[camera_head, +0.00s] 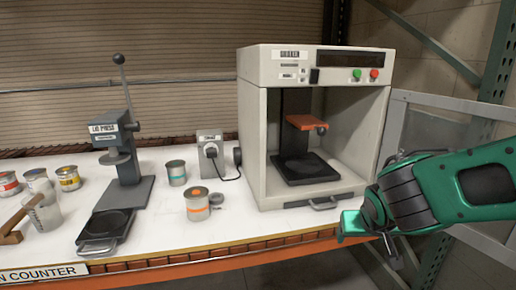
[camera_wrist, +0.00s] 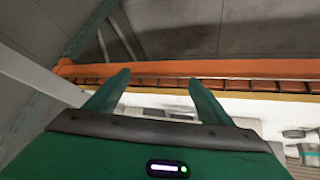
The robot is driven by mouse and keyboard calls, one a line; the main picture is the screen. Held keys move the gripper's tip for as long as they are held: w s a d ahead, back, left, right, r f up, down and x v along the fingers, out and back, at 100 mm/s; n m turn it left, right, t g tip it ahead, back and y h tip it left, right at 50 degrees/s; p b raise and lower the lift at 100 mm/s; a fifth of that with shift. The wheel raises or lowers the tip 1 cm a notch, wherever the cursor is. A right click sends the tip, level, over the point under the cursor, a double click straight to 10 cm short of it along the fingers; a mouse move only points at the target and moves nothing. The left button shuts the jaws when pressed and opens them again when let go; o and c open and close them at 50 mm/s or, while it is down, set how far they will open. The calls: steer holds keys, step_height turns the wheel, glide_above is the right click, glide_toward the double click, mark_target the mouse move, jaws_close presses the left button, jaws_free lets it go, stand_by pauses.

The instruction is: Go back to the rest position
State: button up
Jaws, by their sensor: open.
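My gripper (camera_wrist: 158,84) is open and empty in the wrist view, its two green fingers apart with nothing between them. In the head view my green arm comes in from the right, and my gripper (camera_head: 352,226) is at the right front edge of the white counter (camera_head: 150,245), below and in front of the grey machine (camera_head: 262,130). Its fingertips are partly hidden there by the wrist.
The machine's front is open, its door (camera_head: 415,125) swung right behind my arm.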

steer(key=s+d+m+g, duration=0.3)
steer(key=s+d+g, duration=0.1)
steer(key=s+d, duration=0.75)
steer(key=s+d+m+g+y, duration=0.2)
steer(key=s+d, duration=0.1)
steer(key=s, duration=0.9)
steer(key=shift+s+r+g, duration=0.25)
steer(key=shift+s+g, duration=0.05)
steer(key=shift+g, duration=0.1)
